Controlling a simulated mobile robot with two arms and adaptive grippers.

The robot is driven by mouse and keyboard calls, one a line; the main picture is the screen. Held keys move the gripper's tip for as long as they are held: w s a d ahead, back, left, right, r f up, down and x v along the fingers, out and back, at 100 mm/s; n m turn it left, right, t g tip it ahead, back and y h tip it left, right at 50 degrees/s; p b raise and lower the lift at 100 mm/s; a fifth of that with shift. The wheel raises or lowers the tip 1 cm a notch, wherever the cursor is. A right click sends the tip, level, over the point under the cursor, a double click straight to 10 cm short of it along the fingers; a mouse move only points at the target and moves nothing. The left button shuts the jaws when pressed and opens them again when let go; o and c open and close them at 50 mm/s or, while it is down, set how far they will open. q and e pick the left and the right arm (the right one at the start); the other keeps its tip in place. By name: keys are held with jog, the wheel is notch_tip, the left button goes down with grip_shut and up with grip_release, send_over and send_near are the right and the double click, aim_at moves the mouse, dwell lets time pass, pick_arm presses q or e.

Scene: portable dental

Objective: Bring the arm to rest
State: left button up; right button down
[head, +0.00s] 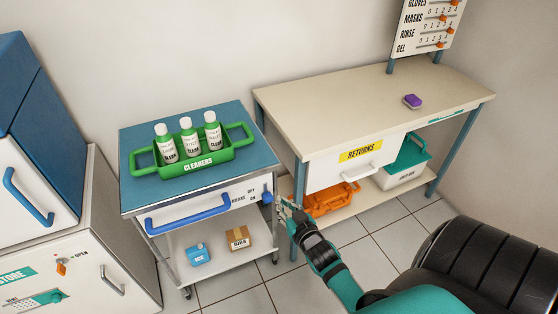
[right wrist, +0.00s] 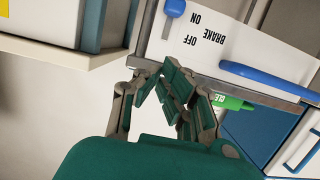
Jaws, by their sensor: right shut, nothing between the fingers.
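My right arm reaches in from the lower right of the head view, and its gripper (head: 287,206) is near the right front corner of the blue-topped cart (head: 215,118). In the right wrist view the gripper (right wrist: 172,88) is shut and empty, its green finger pads close together. The cart's blue brake lever (head: 267,197) is just beyond the fingers, and it shows in the right wrist view (right wrist: 174,8) by the OFF and ON marks. I cannot tell if the fingers touch the cart. My left gripper is not in view.
A green CLEANERS caddy (head: 150,171) with three bottles stands on the cart. A blue handle (head: 187,215) juts from its front. The beige table (head: 340,95) with a RETURNS drawer (head: 340,172) stands right of my gripper. Tiled floor (head: 345,245) is open between them.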

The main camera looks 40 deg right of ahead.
jog(key=s+a+f+n+g+y, duration=0.1)
jog(key=s+a+f+g, duration=0.2)
jog(key=f, duration=0.5)
jog(key=s+a+f+g+y, duration=0.1)
jog(key=s+a+f, duration=0.1)
jog(key=s+f, duration=0.5)
jog(key=s+a+f+n+g, duration=0.1)
jog(key=a+f+g, duration=0.15)
jog(key=f, duration=0.75)
jog(key=s+a+f+n+g, duration=0.1)
jog(key=s+f+g, duration=0.1)
jog(key=s+f, duration=0.3)
jog(key=s+a+f+n+g+y, duration=0.1)
jog(key=s+f, duration=0.4)
jog(key=s, duration=0.9)
jog(key=s+a+f+n+g, duration=0.1)
jog(key=s+f+g, duration=0.3)
jog(key=s, duration=0.5)
jog(key=shift+s+a+f, duration=0.35)
jog(key=shift+a+f, duration=0.45)
